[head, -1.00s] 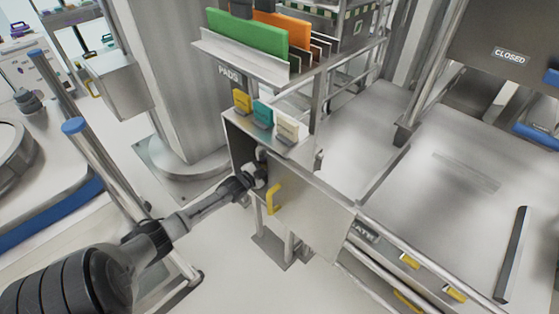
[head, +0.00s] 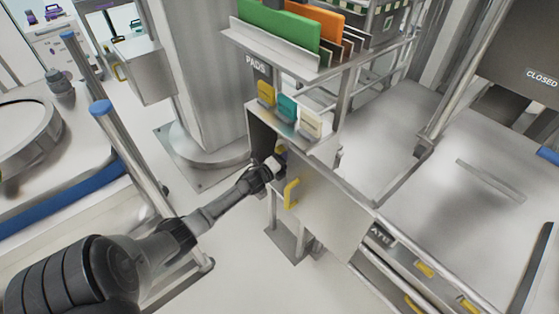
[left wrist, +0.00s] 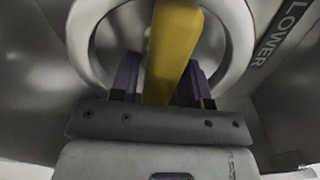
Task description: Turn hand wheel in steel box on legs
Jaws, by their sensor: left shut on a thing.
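The steel box (head: 330,212) stands on legs in the middle of the head view, its left side open and dark inside. My left gripper (head: 278,163) reaches into the opening. In the left wrist view, the pale ring of the hand wheel (left wrist: 240,45) surrounds a yellow bar (left wrist: 172,45). My left gripper (left wrist: 163,82) is shut on this bar, with a dark finger on each side. The lower part of the ring is hidden behind my gripper. My right gripper is not in view.
Yellow, teal and white blocks (head: 287,107) sit on the box top. A shelf marked PADS (head: 285,48) holds green and orange boards above. A thick column (head: 205,90) stands behind left. A LOWER label (left wrist: 282,32) is beside the wheel. Blue-capped posts (head: 120,140) stand left.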

